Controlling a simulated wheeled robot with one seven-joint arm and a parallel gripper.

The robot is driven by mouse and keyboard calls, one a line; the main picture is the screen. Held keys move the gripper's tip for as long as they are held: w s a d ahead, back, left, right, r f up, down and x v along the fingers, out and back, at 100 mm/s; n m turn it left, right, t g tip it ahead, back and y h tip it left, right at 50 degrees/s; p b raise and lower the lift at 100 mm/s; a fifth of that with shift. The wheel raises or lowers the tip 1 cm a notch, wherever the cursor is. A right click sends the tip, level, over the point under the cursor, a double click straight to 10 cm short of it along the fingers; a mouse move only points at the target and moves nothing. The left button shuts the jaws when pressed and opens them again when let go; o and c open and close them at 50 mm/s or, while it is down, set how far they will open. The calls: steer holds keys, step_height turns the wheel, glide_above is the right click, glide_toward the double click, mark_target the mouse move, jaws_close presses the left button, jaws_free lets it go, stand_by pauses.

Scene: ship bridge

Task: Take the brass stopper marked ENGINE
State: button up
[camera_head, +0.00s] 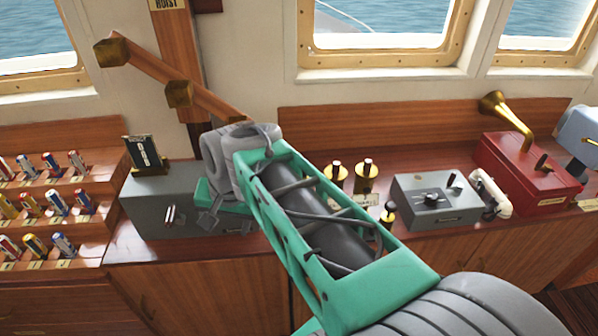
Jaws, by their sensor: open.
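Several small brass pieces with dark-banded knobs stand on the wooden counter just right of my arm. One brass piece (335,180) and another brass piece (367,178) stand side by side. A third brass piece (388,214) stands nearer, by the grey box. I cannot read any ENGINE marking on them, so I cannot tell which is the stopper named. My gripper (208,220) is open, left of these pieces, in front of the grey cabinet. My arm crosses the middle of the view and hides part of the counter.
A grey cabinet (150,208) with a small dark sign (145,155) stands at left. Tiered racks (95,190) hold coloured cylinders. Right are a grey control box (435,203), a white handset (490,193) and a red box (525,178) with a brass horn (507,115).

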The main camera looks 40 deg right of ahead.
steer(key=shift+o, duration=1.4)
steer(key=w+d+r+m, duration=0.2)
steer(key=w+d+m, duration=0.2)
steer(key=d+m, duration=0.4)
steer(key=shift+d+m, duration=0.35)
steer(key=shift+m, duration=0.35)
steer(key=shift+o, duration=0.7)
steer(key=d+m, duration=0.3)
steer(key=w+d+r+m, duration=0.1)
steer(key=d, duration=0.1)
steer(key=shift+w+d+m, duration=0.1)
steer(key=shift+m, duration=0.2)
steer(key=d+m, duration=0.3)
steer(key=d, duration=0.1)
steer(key=s+d+m, duration=0.1)
steer(key=d+m, duration=0.3)
steer(key=s+d+m, duration=0.1)
steer(key=d+m, duration=0.2)
steer(key=d, duration=0.2)
steer(key=shift+s+r+m+t+b, duration=0.15)
steer(key=shift+r+m+t+b, duration=0.15)
steer(key=shift+m+t, duration=0.1)
steer(key=shift+d+f, duration=0.1)
steer(key=shift+f, duration=0.25)
steer(key=b+x, duration=0.2)
steer(key=x, duration=0.5)
steer(key=shift+s, duration=0.2)
